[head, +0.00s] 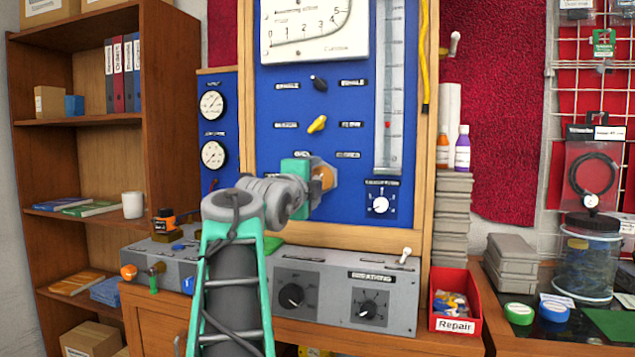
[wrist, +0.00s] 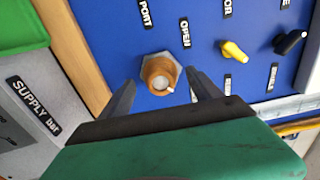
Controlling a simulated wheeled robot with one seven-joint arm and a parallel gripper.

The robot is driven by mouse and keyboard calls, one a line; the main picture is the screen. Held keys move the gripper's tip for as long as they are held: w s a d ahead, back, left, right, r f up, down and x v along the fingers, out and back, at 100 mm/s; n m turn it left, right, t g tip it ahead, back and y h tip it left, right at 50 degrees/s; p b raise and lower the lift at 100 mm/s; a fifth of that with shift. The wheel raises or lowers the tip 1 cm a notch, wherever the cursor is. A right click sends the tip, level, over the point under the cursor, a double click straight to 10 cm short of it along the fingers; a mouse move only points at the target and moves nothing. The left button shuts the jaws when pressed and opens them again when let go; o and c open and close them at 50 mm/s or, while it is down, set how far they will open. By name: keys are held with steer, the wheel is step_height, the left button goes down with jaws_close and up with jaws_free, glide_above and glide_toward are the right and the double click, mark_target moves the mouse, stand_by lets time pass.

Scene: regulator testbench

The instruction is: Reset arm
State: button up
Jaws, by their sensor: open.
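My arm reaches up from the bottom of the head view to the blue regulator panel (head: 268,213). My gripper (wrist: 158,90) is open in the wrist view, its two dark fingers spread to either side of an orange-brown round knob (wrist: 159,73) on a hexagonal base. The fingers stand apart from the knob as far as I can tell. In the head view the knob (head: 324,177) shows just right of my gripper (head: 322,188), partly hidden by it. A yellow switch lever (head: 317,124) and a black switch lever (head: 318,83) sit above it.
A grey control box (head: 340,290) with black dials juts out below the panel. A red Repair bin (head: 455,308) stands right of it, by stacked grey blocks (head: 452,215). A wooden shelf (head: 172,130) stands on the left. A thermometer-like tube (head: 389,90) is on the panel's right.

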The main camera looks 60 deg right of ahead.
steer(key=a, duration=0.4)
steer(key=shift+s+a, duration=0.1)
steer(key=shift+s, duration=0.2)
